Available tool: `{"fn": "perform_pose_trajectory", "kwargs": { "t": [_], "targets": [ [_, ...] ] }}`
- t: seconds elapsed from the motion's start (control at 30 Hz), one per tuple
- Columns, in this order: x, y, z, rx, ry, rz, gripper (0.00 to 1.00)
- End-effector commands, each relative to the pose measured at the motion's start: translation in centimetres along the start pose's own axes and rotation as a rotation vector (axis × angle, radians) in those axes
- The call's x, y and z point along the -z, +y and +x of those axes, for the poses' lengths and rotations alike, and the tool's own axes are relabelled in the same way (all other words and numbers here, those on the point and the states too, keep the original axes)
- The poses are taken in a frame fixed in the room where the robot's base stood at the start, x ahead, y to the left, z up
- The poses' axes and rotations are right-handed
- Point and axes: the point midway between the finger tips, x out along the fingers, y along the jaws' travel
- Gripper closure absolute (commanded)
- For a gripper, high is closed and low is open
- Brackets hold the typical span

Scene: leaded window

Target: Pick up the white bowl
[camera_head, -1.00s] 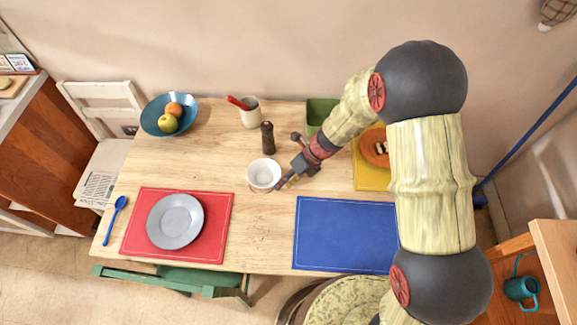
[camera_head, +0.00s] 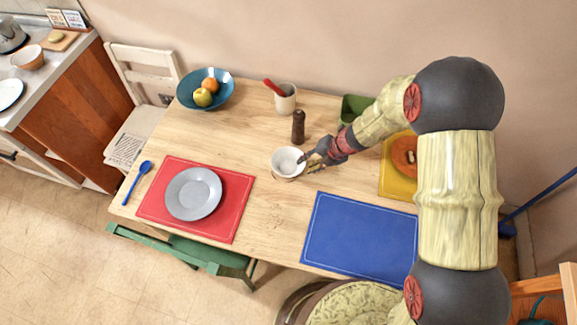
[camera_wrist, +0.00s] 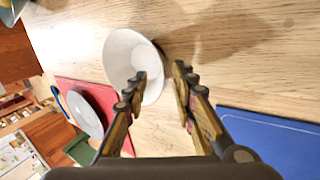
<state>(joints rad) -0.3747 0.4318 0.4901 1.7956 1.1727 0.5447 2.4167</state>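The white bowl (camera_head: 287,166) stands upright on the wooden table, below the dark pepper mill in the head view. It also shows in the wrist view (camera_wrist: 122,55), where it looks empty. My gripper (camera_head: 309,164) is at the bowl's right side. In the wrist view my gripper (camera_wrist: 161,75) is open, with a clear gap between the fingers. The left finger overlaps the bowl's opening and the right finger is outside, so the right rim lies between them in the picture. I cannot tell whether either finger touches the bowl.
The pepper mill (camera_head: 298,127) stands close above the bowl. A red mat (camera_head: 231,222) with a grey plate (camera_head: 192,194) lies lower left. A blue mat (camera_head: 360,240) lies lower right. A cup (camera_head: 286,100), fruit bowl (camera_head: 188,98) and yellow board (camera_head: 396,188) stand farther off.

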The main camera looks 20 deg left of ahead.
Motion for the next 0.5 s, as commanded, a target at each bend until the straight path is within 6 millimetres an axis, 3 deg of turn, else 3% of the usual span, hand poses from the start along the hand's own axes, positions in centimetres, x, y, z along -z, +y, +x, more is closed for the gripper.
{"fn": "perform_pose_trajectory", "kwargs": {
  "t": [0.03, 0.17, 0.4, 0.5],
  "targets": [
    [0.2, -0.2, 1.3, 0.001, 0.003, -0.001, 0.73],
    [0.1, -0.1, 2.8, 0.001, 0.001, -0.001, 0.73],
    [0.0, 0.0, 2.9, 0.0, 0.0, -0.001, 0.73],
    [0.1, 0.0, 2.9, 0.001, 0.0, -0.001, 0.78]
  ]
}}
